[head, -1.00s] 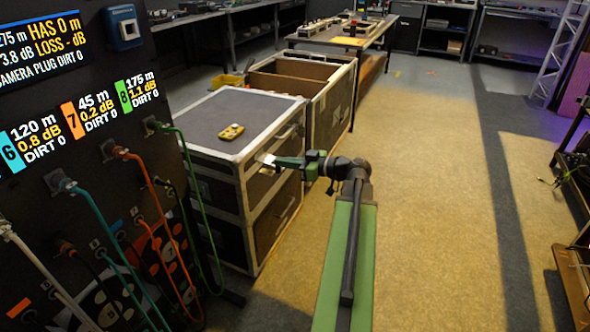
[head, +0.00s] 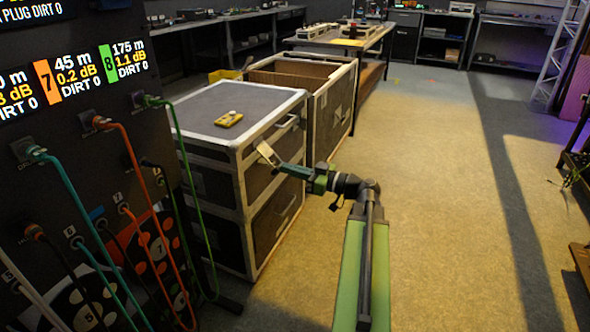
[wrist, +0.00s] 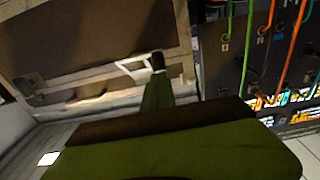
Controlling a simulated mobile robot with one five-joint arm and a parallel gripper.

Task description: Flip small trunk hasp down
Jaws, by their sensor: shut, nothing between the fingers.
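The small trunk (head: 195,160) is a dark case with pale metal edges, standing left of my arm. Its hasp (head: 267,153) is a light metal plate at the upper front edge, tilted out from the face. In the wrist view the hasp (wrist: 133,67) shows as a pale open frame beside the dark fingertip. My gripper (head: 281,168) is shut with nothing in it, its tip just below and right of the hasp. In the wrist view, my gripper's tip (wrist: 157,65) overlaps the hasp's edge; I cannot tell whether they touch.
A yellow device (head: 229,119) lies on the trunk lid. An open crate (head: 329,125) stands behind the trunk. A dark panel with colored cables (head: 60,200) is close on the left. The floor (head: 450,200) to the right is clear.

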